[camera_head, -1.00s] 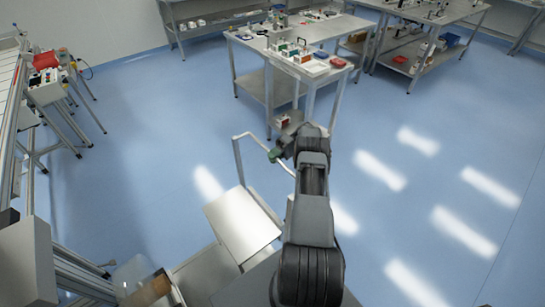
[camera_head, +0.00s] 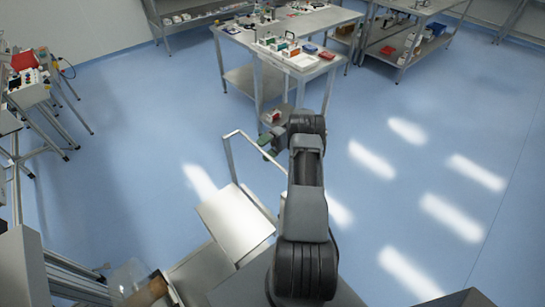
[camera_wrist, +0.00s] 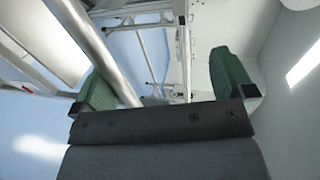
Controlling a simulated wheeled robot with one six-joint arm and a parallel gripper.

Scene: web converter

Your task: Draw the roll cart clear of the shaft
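The roll cart (camera_head: 235,222) stands left of my arm in the head view, with a flat pale metal deck and a thin bent-tube handle (camera_head: 231,160) rising at its far side. My gripper (camera_head: 268,145) is at the right end of the handle's upper bar. In the wrist view the green fingers of my gripper (camera_wrist: 165,80) are wide apart. The handle tube (camera_wrist: 103,48) runs between them, close to the left finger; I cannot tell if it touches. A brown roll (camera_head: 150,290) shows at the lower left edge. I cannot make out the shaft.
A machine frame (camera_head: 75,275) and a grey box (camera_head: 22,265) are at the lower left. A workbench (camera_head: 290,65) with small parts stands beyond my gripper, with another bench (camera_head: 410,40) to its right. The blue floor on the right is clear.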

